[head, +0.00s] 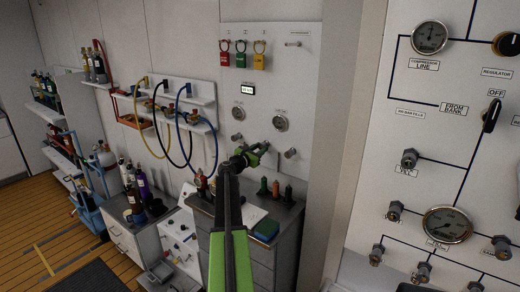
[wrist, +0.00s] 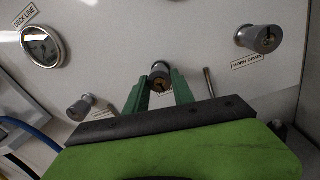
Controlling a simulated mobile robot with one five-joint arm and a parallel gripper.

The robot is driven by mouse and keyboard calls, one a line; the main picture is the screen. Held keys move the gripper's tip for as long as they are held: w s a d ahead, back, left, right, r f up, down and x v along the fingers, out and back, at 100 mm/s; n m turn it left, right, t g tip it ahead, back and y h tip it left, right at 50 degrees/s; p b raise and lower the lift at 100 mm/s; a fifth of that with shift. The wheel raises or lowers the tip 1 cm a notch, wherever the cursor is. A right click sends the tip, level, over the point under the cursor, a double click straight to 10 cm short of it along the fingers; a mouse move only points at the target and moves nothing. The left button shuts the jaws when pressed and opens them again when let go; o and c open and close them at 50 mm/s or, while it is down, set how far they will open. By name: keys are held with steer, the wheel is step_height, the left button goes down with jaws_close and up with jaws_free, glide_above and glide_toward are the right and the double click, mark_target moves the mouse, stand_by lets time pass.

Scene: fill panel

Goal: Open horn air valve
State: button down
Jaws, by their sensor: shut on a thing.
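A small metal valve knob (wrist: 160,75) on the light panel sits between the two green fingers of my gripper (wrist: 158,92) in the wrist view. The fingers are shut on its sides. The label below it is mostly hidden by the fingers, so I cannot read which valve it is. Another knob (wrist: 262,38) at the upper right has a label reading HORN DRAIN. A third knob (wrist: 80,107) is at the lower left. In the head view my gripper (head: 250,154) reaches the panel below two round gauges, and the held knob is hidden.
A gauge (wrist: 43,46) labelled DECK LINE is left of my fingers. Hoses (head: 187,125) hang to the left. A panel with gauges (head: 447,224) is at the right.

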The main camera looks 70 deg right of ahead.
steer(key=shift+s+f+n, duration=0.1)
steer(key=shift+s+n, duration=0.1)
steer(key=shift+n, duration=0.3)
steer(key=c, duration=1.1)
jaws_free()
steer(key=shift+w, duration=0.1)
steer(key=v, duration=1.7)
steer(key=shift+a, duration=0.25)
